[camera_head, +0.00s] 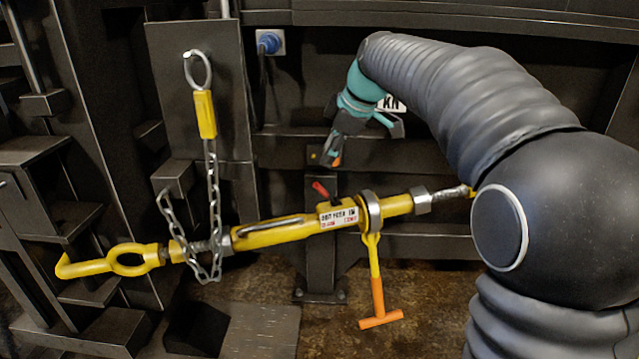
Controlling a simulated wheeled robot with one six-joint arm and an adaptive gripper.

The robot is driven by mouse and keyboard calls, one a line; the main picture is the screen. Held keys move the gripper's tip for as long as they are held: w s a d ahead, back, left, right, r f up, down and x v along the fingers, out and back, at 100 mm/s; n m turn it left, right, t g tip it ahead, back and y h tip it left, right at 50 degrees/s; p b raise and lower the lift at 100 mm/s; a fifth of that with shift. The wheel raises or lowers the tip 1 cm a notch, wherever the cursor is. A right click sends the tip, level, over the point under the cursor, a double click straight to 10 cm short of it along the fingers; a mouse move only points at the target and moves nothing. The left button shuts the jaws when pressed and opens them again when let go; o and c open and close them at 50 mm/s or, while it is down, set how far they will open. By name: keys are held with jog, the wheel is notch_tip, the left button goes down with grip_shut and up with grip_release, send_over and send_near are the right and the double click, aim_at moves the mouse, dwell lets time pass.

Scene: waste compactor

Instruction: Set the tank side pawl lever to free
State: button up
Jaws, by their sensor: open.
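A yellow ratchet turnbuckle (270,235) runs across the middle, rising to the right, with an open hook at its left end. A small red lever (320,188) with a dark base sticks up and left from its body, just above a white label (338,217); this looks like the pawl lever. The label's words are too small to read surely. My gripper (366,146) is open and empty, above the lever and slightly right of it. One dark finger points down toward the lever, with a visible gap between them.
A chain (212,185) with a yellow link hangs from a ring on the dark plate and loops around the turnbuckle's left part. An orange T-handle (379,303) hangs below the ratchet ring. A blue plug (268,43) sits on the wall. My arm fills the right side.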

aim_at(319, 185)
jog(key=x, duration=0.4)
jog(key=d+x, duration=0.1)
jog(key=x, duration=0.8)
jog(key=shift+w+d+f, duration=0.3)
jog(key=shift+w+f, duration=0.05)
jog(key=shift+f, duration=0.05)
grip_shut()
